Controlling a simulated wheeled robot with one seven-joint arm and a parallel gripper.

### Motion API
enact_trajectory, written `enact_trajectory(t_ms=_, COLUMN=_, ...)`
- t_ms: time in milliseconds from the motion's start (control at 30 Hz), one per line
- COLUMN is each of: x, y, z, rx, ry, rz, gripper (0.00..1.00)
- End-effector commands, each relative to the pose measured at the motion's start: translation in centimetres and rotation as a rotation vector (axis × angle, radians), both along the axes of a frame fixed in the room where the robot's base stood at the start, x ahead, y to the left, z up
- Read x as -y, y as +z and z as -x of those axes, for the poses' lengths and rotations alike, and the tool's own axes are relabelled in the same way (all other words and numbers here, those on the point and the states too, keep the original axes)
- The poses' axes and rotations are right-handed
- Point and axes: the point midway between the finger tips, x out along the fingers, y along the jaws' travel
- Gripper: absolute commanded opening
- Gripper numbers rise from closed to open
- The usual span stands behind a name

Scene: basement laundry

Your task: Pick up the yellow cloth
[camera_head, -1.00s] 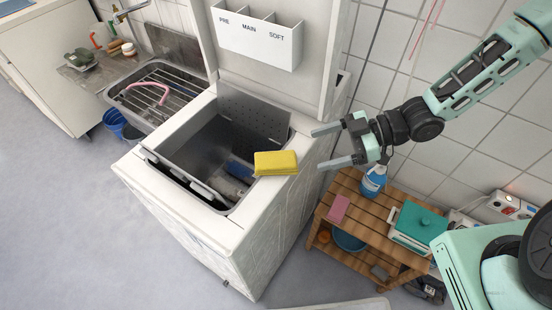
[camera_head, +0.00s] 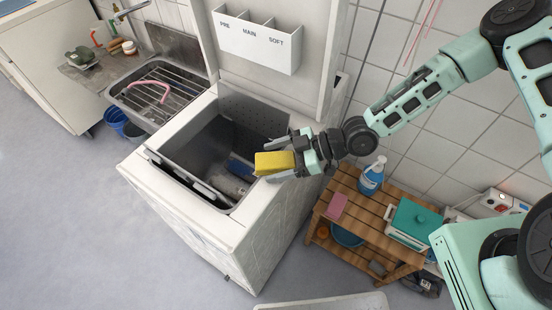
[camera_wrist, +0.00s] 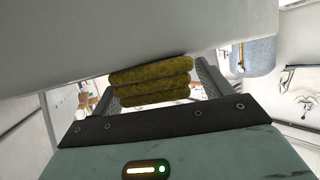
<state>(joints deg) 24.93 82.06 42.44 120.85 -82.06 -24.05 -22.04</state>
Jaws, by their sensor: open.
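The yellow cloth (camera_head: 273,163) is a folded stack on the right rim of the open top-loading washing machine (camera_head: 195,220). My gripper (camera_head: 280,158) is at the cloth from the right, with its fingers open on either side of it. In the wrist view the cloth (camera_wrist: 151,82) shows several folded layers between the two fingers (camera_wrist: 155,90). Whether a finger touches it cannot be told. The far end of the cloth is hidden in the wrist view.
The machine's open drum hatch (camera_head: 215,150) lies just left of the cloth. A raised lid with a PRE/MAIN/SOFT tray (camera_head: 255,42) stands behind. A wooden shelf (camera_head: 375,225) with a blue bottle (camera_head: 371,178) and a teal-lidded box (camera_head: 415,222) is at right.

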Motion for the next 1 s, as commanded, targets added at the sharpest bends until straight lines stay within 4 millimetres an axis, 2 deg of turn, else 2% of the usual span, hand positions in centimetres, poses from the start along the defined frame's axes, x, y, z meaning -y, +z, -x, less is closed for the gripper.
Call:
enact_trajectory(t_ms=200, x=-0.1, y=-0.1, z=0.0, rx=0.0, ry=0.0, rz=0.0, gripper=0.78)
enact_trajectory(t_ms=233, x=-0.1, y=-0.1, z=0.0, rx=0.0, ry=0.0, rz=0.0, gripper=0.73)
enact_trajectory(t_ms=300, x=-0.1, y=-0.1, z=0.0, rx=0.0, ry=0.0, rz=0.0, gripper=0.53)
enact_trajectory(t_ms=400, x=-0.1, y=-0.1, z=0.0, rx=0.0, ry=0.0, rz=0.0, gripper=0.3)
enact_trajectory(t_ms=467, x=-0.1, y=-0.1, z=0.0, rx=0.0, ry=0.0, rz=0.0, gripper=0.3)
enact_trajectory(t_ms=500, x=-0.1, y=-0.1, z=0.0, rx=0.0, ry=0.0, rz=0.0, gripper=0.26)
enact_trajectory(t_ms=767, x=-0.1, y=0.2, z=0.0, rx=0.001, ry=0.0, rz=0.0, gripper=0.26)
enact_trajectory(t_ms=1000, x=0.0, y=2.6, z=0.0, rx=0.003, ry=0.001, rz=0.001, gripper=0.26)
